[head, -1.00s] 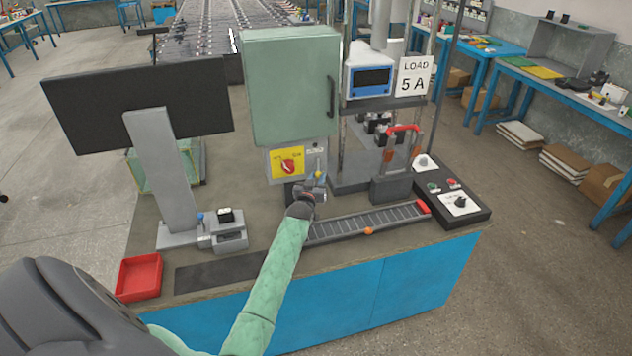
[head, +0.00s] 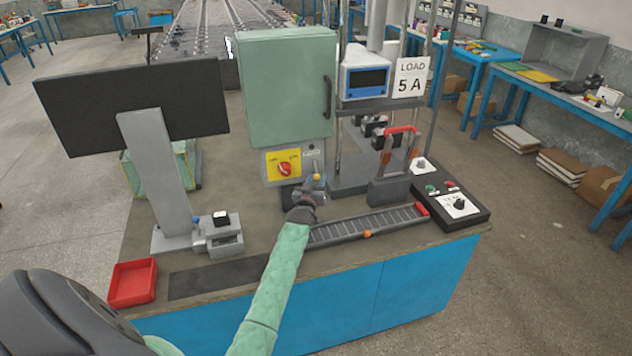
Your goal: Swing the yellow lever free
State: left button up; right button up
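The yellow lever (head: 316,177) shows as a small yellow tip on the lower right of the grey switch panel, under the green cabinet (head: 286,90). My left gripper (head: 311,188) is right at the lever, just below and in front of it. The wrist and gripper hide the lower part of the lever. The fingers are too small and covered to tell whether they are open or shut, or touching the lever. A red rotary knob on a yellow plate (head: 284,168) sits left of the lever. My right gripper is not in view.
A roller track (head: 365,223) with a red end lies right of my gripper. A fixture with a red handle (head: 401,130) and a control box (head: 457,206) stand beyond it. A monitor (head: 135,105) and red tray (head: 132,282) are on the left.

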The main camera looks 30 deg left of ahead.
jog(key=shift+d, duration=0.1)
